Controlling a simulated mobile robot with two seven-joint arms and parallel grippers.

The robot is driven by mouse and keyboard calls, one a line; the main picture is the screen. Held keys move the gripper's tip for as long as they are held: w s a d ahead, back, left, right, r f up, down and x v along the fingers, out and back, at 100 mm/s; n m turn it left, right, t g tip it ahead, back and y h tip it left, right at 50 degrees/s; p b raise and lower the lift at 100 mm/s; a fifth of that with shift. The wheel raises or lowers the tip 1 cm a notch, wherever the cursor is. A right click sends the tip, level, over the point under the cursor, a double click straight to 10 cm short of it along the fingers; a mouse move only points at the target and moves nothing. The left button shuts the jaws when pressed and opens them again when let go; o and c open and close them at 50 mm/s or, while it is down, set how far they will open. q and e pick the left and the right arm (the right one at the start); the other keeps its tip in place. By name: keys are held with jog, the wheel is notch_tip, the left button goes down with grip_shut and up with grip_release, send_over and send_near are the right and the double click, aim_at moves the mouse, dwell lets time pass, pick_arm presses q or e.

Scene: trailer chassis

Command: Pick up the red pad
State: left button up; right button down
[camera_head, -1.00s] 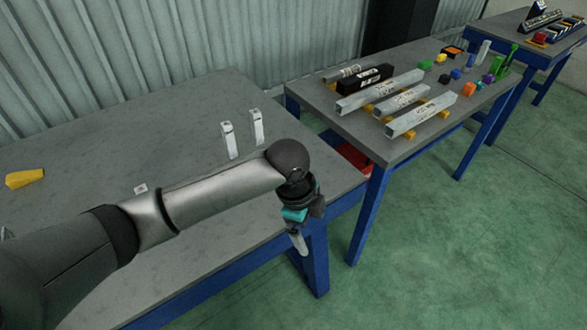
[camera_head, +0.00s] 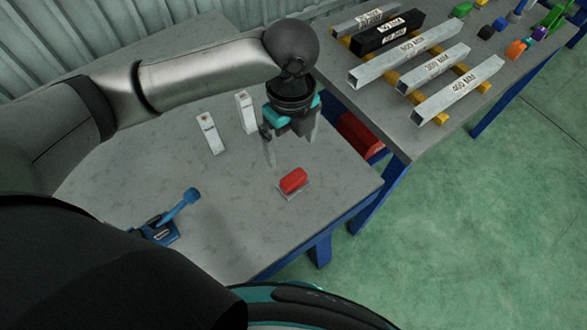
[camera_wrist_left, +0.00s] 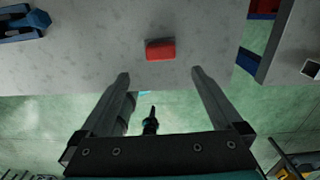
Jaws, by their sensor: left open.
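The red pad (camera_head: 293,180) is a small red block on a thin grey base, lying near the front right corner of the grey table (camera_head: 240,225). It also shows in the left wrist view (camera_wrist_left: 160,50), beyond the fingertips and between their lines. My left gripper (camera_head: 291,150) is open and empty, above the table and just behind the pad in the head view. Its two fingers also show apart in the left wrist view (camera_wrist_left: 160,76). The gripper does not touch the pad. My right gripper is not seen.
A blue clamp-like tool (camera_head: 165,225) lies at the table's left. A second table to the right holds labelled metal bars (camera_head: 405,55) and coloured pieces. A red box (camera_head: 358,135) sits below, between the tables.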

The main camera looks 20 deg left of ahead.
pick_arm(q)
jog(key=b, duration=0.2)
send_over(294, 177)
jog(key=f, duration=0.7)
jog(key=shift+s+a+f, duration=0.15)
jog(key=shift+a, duration=0.1)
jog(key=shift+f, duration=0.85)
jog(key=f, duration=0.2)
jog(key=f+b, duration=0.1)
jog(key=f, duration=0.1)
jog(key=shift+d+f, duration=0.2)
jog(key=shift+f, duration=0.15)
jog(key=c, duration=1.4)
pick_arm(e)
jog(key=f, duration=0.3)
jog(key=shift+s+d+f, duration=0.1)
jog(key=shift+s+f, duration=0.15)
pick_arm(q)
jog(key=shift+r, duration=0.15)
